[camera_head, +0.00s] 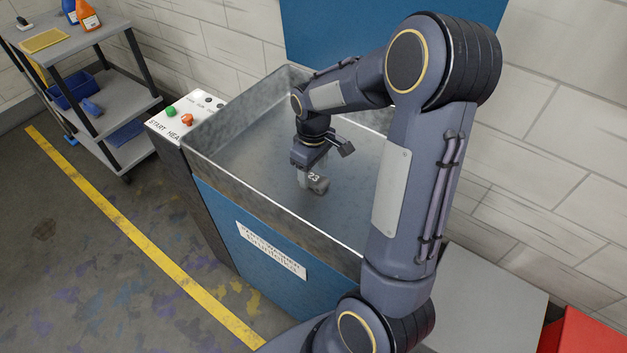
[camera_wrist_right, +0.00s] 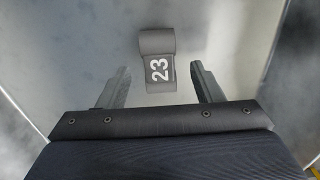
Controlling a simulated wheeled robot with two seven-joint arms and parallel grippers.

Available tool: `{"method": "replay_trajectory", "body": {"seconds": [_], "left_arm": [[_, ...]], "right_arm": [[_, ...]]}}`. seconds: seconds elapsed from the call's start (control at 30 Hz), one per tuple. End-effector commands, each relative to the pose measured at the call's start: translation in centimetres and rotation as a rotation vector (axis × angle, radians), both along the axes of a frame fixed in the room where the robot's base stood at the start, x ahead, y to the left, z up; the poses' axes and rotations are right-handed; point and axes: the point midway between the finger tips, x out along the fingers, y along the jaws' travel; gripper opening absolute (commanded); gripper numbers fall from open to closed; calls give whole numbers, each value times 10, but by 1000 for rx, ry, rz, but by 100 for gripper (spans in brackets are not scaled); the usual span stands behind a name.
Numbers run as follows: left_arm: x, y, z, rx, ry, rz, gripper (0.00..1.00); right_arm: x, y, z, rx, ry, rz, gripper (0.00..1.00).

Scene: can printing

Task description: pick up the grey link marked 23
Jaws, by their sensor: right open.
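The grey link marked 23 (camera_head: 318,184) lies inside the metal tub (camera_head: 225,137). It also shows in the right wrist view (camera_wrist_right: 158,62), with the white number 23 turned sideways. My right gripper (camera_head: 303,178) reaches down into the tub, right beside the link in the head view. In the right wrist view the fingers (camera_wrist_right: 160,85) are spread apart, and the link lies between and just beyond their tips. I cannot tell whether a finger touches it. My left gripper is not in view.
The tub's raised metal walls surround my right gripper. A control box (camera_head: 187,117) with green and red buttons stands at the tub's left. A shelf cart (camera_head: 118,90) with bottles is at the upper left. A grey surface (camera_head: 490,300) and a red box (camera_head: 585,335) are at the lower right.

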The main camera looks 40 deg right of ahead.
Motion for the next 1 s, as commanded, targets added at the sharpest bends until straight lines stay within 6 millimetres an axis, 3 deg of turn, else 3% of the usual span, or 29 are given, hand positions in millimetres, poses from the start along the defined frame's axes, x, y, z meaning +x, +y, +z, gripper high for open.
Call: {"method": "replay_trajectory", "body": {"seconds": [0.17,0.43,0.8,1.0], "left_arm": [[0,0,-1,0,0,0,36],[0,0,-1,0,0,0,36],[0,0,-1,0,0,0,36],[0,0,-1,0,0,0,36]], "right_arm": [[0,-1,-22,1,1,-1,60],[0,0,-24,0,-1,-1,60],[0,0,-24,0,-1,-1,12],[0,0,-23,0,-1,-1,7]]}}
